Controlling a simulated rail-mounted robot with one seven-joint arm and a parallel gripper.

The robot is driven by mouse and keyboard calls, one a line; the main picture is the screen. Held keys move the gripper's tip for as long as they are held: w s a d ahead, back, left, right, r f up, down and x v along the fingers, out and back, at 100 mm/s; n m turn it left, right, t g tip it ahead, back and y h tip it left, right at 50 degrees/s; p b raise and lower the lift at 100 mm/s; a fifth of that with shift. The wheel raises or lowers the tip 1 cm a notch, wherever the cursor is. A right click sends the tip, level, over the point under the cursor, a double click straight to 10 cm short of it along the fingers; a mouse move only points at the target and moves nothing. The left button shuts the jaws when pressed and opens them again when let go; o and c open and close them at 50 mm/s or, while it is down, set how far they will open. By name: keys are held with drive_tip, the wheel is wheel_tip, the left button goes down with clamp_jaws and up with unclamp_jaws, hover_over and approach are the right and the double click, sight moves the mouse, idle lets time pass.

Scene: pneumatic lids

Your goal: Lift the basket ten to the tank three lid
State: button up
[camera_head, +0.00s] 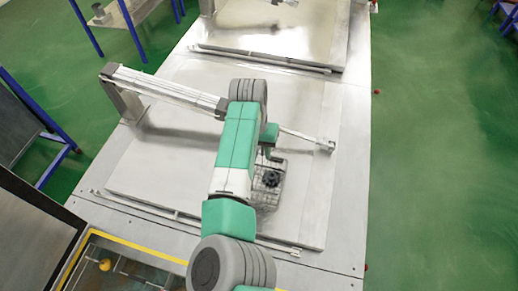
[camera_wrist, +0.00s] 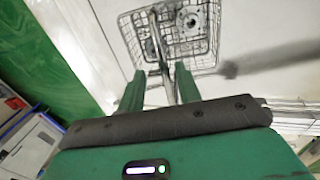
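A wire basket (camera_head: 268,193) is over the large grey tank lid (camera_head: 165,160) in the head view, with a dark round part inside it. In the wrist view the basket (camera_wrist: 203,62) lies just beyond my fingers, with a round metal part in it. A slim metal bar, seemingly the basket's handle, runs between the fingers. My gripper (camera_wrist: 160,72) has its two green fingers apart, with a visible gap on each side of the bar. In the head view my arm hides part of the basket and lid. I cannot tell whether the basket touches the lid, and no number is readable.
A metal lid arm (camera_head: 165,88) runs from a bracket at the left across the lid behind my arm. Another lid (camera_head: 265,35) lies farther back. An open tank with a yellow edge (camera_head: 110,241) is at the lower left. Green floor is clear at the right.

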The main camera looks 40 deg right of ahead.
drive_tip(key=r, duration=0.7)
drive_tip(key=shift+w+a+r+b, duration=0.2)
drive_tip(key=shift+w+r+b, duration=0.1)
drive_tip(key=shift+w+b, duration=0.1)
wheel_tip(320, 180, up, 12)
drive_tip(key=p, duration=1)
drive_tip(key=shift+p, duration=0.35)
